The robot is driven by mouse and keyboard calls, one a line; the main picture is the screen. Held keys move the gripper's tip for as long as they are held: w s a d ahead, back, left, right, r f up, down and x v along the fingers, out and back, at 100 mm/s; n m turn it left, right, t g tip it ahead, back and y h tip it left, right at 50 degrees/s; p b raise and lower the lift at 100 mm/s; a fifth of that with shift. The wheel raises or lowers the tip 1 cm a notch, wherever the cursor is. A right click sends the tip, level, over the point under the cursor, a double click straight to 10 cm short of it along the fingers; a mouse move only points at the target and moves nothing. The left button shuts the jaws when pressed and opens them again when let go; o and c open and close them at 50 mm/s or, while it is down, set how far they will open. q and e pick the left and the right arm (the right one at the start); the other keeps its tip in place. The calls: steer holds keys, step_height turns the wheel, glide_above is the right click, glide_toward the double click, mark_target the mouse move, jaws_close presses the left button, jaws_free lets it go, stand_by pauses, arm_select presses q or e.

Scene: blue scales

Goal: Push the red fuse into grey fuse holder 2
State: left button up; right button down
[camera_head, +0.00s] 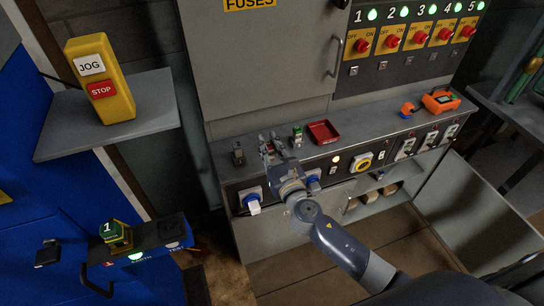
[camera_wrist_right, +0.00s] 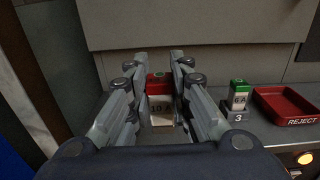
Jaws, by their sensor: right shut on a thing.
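The red fuse (camera_wrist_right: 159,84) has a red top and a pale body marked "10 A". It stands upright between the two fingers of my right gripper (camera_wrist_right: 157,66) in the right wrist view. The right gripper (camera_head: 268,146) is shut on it, above the grey bench ledge in the head view. Grey fuse holder 2 is not clear in either view; my gripper hides the spot under the fuse, so I cannot tell whether the fuse sits in it. My left gripper is not in view.
Grey holder 3 (camera_wrist_right: 238,112) with a green-topped 6 A fuse and a red reject tray (camera_head: 322,132) are to the right. A small dark holder (camera_head: 238,153) is to the left. The grey cabinet wall rises behind. An orange device (camera_head: 440,101) lies farther right.

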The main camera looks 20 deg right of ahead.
steer(key=w+d+r+p, duration=0.1)
steer(key=w+d+r, duration=0.1)
steer(key=w, duration=0.6)
steer(key=shift+w+d+r, duration=0.15)
steer(key=shift+w+r, duration=0.15)
steer(key=shift+r, duration=0.05)
steer(key=shift+f, duration=0.1)
step_height(320, 180, down, 6)
steer(key=b, duration=0.5)
steer(key=shift+f+b, duration=1.1)
steer(key=shift+b, duration=0.05)
stand_by(1.2)
steer(key=c, duration=1.4)
jaws_free()
steer(key=shift+o, duration=0.2)
steer(key=shift+s, duration=0.15)
